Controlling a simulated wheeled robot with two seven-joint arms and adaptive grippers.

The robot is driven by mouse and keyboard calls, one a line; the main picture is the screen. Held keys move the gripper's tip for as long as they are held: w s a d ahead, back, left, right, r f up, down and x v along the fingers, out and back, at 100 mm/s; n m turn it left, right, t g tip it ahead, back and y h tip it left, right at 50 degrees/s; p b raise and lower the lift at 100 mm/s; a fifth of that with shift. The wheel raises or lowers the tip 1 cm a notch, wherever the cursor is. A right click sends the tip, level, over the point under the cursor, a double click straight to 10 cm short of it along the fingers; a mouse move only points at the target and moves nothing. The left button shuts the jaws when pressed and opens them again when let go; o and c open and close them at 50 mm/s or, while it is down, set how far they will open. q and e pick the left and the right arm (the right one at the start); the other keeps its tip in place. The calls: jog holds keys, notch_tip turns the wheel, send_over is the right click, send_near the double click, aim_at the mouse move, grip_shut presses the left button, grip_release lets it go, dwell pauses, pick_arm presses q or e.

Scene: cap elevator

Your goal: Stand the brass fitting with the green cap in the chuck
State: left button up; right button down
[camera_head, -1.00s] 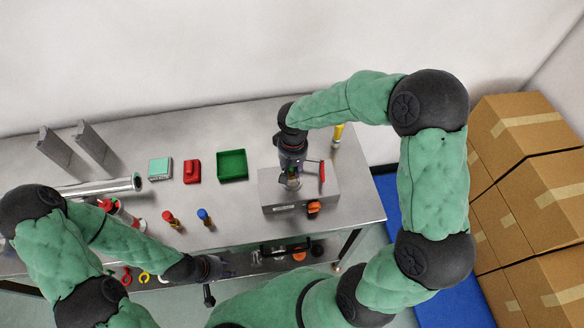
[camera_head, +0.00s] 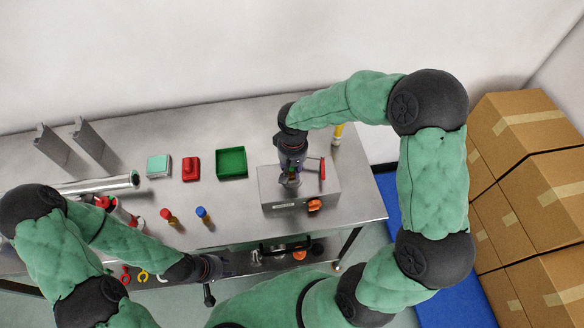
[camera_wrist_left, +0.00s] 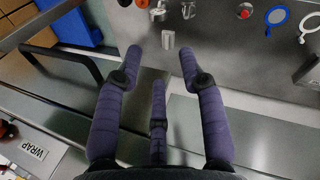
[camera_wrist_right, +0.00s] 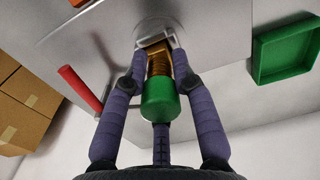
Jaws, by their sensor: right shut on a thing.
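The brass fitting (camera_wrist_right: 157,62) with its green cap (camera_wrist_right: 160,100) is between the fingers of my right gripper (camera_wrist_right: 156,72), which is shut on it. The cap points toward the wrist camera and the brass end points at the chuck (camera_wrist_right: 152,32). The brass end is at the chuck jaws; how deep it sits is hidden. In the head view my right gripper (camera_head: 291,180) is over the grey chuck block (camera_head: 270,199) and mostly covers the fitting. My left gripper (camera_head: 212,268) is at the table's front edge; its fingers (camera_wrist_left: 161,58) are apart and empty.
A red lever (camera_head: 322,169) and orange knob (camera_head: 314,206) are on the block. A green tray (camera_head: 231,150), a red block (camera_head: 191,171) and a teal-topped box (camera_head: 158,166) stand behind. Red-capped (camera_head: 167,215) and blue-capped (camera_head: 203,214) fittings stand left of the block.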

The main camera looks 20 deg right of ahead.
jog(key=shift+f, duration=0.15)
dwell(0.4)
jog(key=c, duration=0.9)
grip_release()
jog(key=shift+c, duration=0.2)
jog(key=shift+r+p, duration=2.3)
jog(key=shift+r, duration=1.2)
